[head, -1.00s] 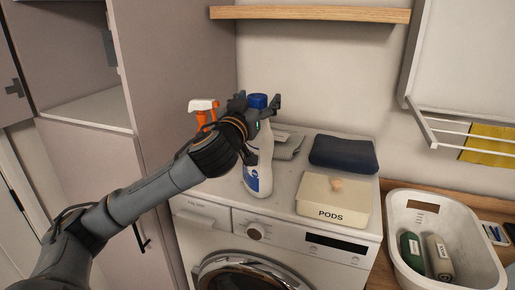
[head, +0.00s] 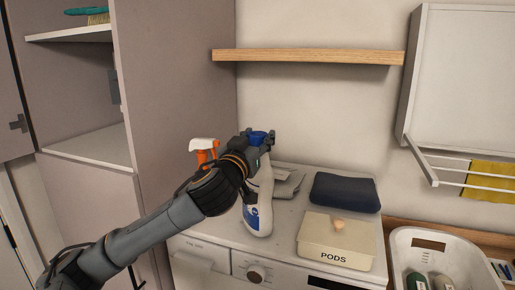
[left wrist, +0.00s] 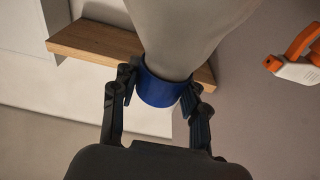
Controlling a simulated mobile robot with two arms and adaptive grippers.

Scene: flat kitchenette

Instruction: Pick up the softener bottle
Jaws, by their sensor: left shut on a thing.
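The softener bottle (head: 259,206) is white with a blue cap and a blue label. It stands on the washing machine top (head: 290,226) in the head view, tilted slightly in the picture. My left gripper (head: 262,138) is shut on its blue cap, and the fingers hide part of the cap and neck. In the left wrist view the two fingertips press on either side of the blue cap (left wrist: 160,88), with the pale bottle body (left wrist: 185,35) beyond it. I cannot tell whether the bottle's base still touches the machine. My right gripper is not in view.
A grey cloth (head: 287,181), a dark folded cloth (head: 345,192) and a PODS box (head: 335,241) lie to the right. A wooden shelf (head: 308,56) is above. A white basket (head: 455,243) holds bottles.

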